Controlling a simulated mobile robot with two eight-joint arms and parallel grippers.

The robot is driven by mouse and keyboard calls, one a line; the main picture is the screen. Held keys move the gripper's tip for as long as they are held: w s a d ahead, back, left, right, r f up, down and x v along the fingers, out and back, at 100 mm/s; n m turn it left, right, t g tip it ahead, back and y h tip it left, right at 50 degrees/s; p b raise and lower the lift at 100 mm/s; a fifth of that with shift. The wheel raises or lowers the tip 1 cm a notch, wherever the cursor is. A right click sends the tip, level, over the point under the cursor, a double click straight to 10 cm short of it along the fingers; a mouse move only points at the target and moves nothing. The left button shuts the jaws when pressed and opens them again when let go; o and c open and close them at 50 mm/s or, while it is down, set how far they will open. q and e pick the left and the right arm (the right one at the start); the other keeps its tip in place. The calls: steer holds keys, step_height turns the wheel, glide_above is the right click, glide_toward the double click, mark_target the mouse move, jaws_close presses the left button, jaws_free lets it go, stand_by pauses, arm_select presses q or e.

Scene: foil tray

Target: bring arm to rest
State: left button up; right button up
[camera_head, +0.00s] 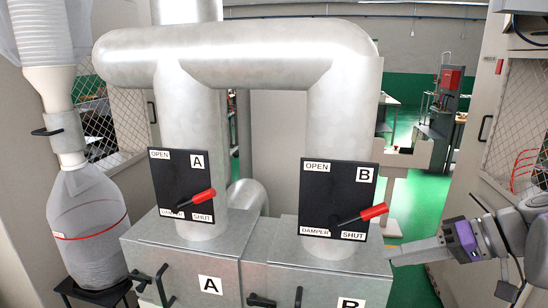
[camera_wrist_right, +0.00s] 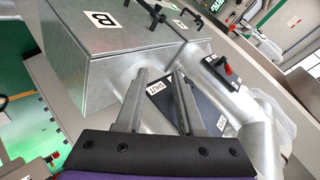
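My right gripper (camera_head: 396,256) is at the right in the head view, beside the lower right of damper B, fingers pointing left. In the right wrist view its two fingers (camera_wrist_right: 161,72) stand apart with nothing between them. Damper panel A (camera_head: 180,177) and damper panel B (camera_head: 335,195) are black plates on the silver ducts. The red-gripped lever of A (camera_head: 203,196) points right, just above its SHUT label. The red-gripped lever of B (camera_head: 374,212) points right and slightly up, above its SHUT label. My left gripper does not show.
Metal boxes labelled A (camera_head: 190,272) and B (camera_head: 325,278) stand below the ducts, with black latches. A clear collection bag (camera_head: 88,225) hangs at the left. A cabinet with a mesh window (camera_head: 515,120) stands at the right. Green floor (camera_head: 412,215) is open behind my right arm.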

steer(key=s+a+f+h, duration=0.2)
steer(key=s+f+h, duration=0.1)
steer(key=f, duration=0.7)
steer(key=s+a+f+h, duration=0.3)
steer(key=s+f, duration=0.3)
steer(key=f, duration=0.5)
steer(key=s+a+f+h, duration=0.2)
steer(key=s+f+h, duration=0.1)
steer(key=f, duration=0.8)
steer(key=shift+s+a+f+h, duration=0.15)
steer(key=shift+s+h, duration=0.15)
steer(key=shift+s, duration=0.4)
